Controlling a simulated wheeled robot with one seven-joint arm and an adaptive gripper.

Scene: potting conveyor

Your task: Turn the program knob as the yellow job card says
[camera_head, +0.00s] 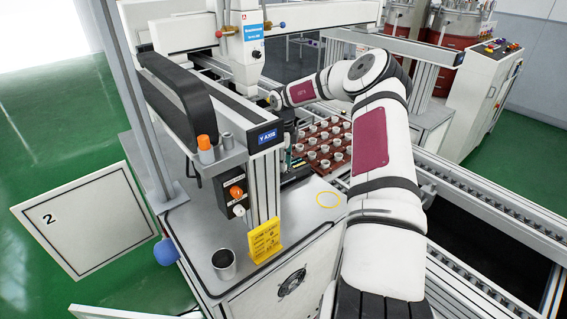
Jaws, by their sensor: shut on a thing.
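The yellow job card (265,240) stands upright on the grey bench top, its print too small to read. A dark control box (233,190) on the post behind it carries an orange knob or button (236,191) and a small pale round control (239,210). I cannot tell which is the program knob, or whether it is elsewhere, and no setting is readable. My arm reaches up from the bottom right, bends at the elbow and ends behind the Y AXIS beam (265,138). My gripper's jaws are hidden there, so what they touch does not show.
A tray of small pots (323,143) lies right of the beam, beside my forearm. An orange-topped part (204,147) stands by the box. Conveyor rails (480,205) run along the right.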

